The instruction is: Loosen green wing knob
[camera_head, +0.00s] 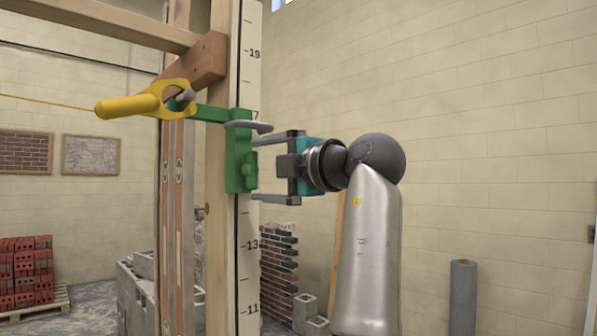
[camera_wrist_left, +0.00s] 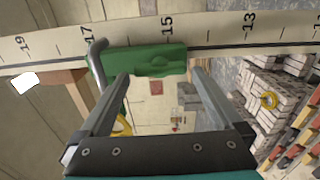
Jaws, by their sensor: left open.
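The green wing knob (camera_head: 252,164) sits on the face of a green clamp (camera_head: 236,181) on the upright wooden post. In the left wrist view the knob (camera_wrist_left: 158,68) shows on the green body, between the far ends of the fingers. My left gripper (camera_head: 257,169) is open. Its fingers point left at the clamp, one above and one below the knob's height. I see no clear contact with the knob. A grey bent bar (camera_head: 248,126) sticks out of the clamp just above the upper finger. My right gripper is not in view.
A numbered scale (camera_head: 249,75) runs up the post. A yellow handle (camera_head: 135,104) with a taut yellow line is at the clamp's upper left. Red bricks (camera_head: 25,275) on a pallet and grey blocks (camera_head: 305,312) stand behind.

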